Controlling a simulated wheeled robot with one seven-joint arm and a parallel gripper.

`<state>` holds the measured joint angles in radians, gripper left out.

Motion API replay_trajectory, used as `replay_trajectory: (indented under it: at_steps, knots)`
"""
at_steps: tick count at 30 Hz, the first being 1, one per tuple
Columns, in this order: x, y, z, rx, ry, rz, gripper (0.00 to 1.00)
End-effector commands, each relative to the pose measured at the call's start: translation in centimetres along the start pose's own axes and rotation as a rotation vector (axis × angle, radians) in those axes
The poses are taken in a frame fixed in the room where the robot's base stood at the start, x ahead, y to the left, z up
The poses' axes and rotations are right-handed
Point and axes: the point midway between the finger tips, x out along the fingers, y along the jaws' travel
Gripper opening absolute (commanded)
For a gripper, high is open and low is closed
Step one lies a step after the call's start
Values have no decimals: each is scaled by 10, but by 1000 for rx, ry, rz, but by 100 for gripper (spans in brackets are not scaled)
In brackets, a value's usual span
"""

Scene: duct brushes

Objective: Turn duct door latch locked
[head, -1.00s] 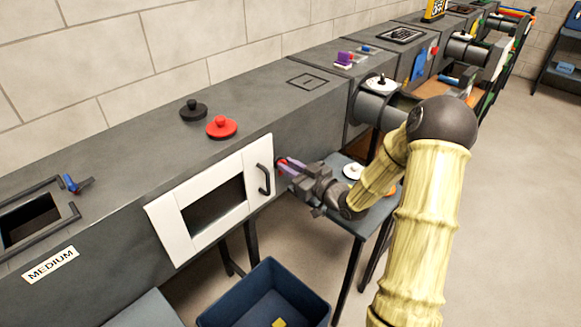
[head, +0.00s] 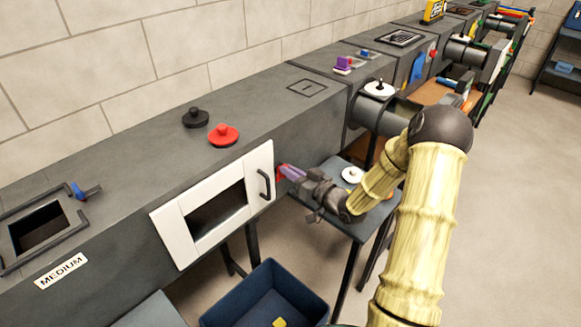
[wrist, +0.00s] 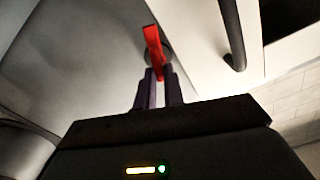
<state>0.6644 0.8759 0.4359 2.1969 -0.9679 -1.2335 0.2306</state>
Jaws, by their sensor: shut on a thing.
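The duct door (head: 170,232) is a white frame with a dark window and a dark handle (head: 264,185). It lies against the duct's front face. The red latch (head: 281,172) sits just right of the door's edge. In the wrist view the latch (wrist: 153,48) is a red bar on a dark round base, lying nearly in line with my fingers. My gripper (head: 288,173) has purple fingers and is shut on the latch's near end. It also shows in the wrist view (wrist: 158,78). The fingers partly hide the latch in the head view.
A blue bin (head: 228,312) with something yellow inside stands on the floor below the door. A small table (head: 338,222) with a white round lid (head: 352,174) is below my wrist. Red (head: 223,134) and black (head: 196,117) knobbed lids lie on the duct top.

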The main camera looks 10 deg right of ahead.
Motion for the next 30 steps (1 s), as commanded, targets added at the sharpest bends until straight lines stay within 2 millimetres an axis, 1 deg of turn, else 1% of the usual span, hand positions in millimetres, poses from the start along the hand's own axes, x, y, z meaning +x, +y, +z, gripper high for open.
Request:
replay_trajectory:
  at_steps: [1,8,30]
  knots:
    - [-1,0,-4,46,-1,3,0]
    - [-1,3,-4,264,0,4,0]
    - [-1,10,3,963,3,4,0]
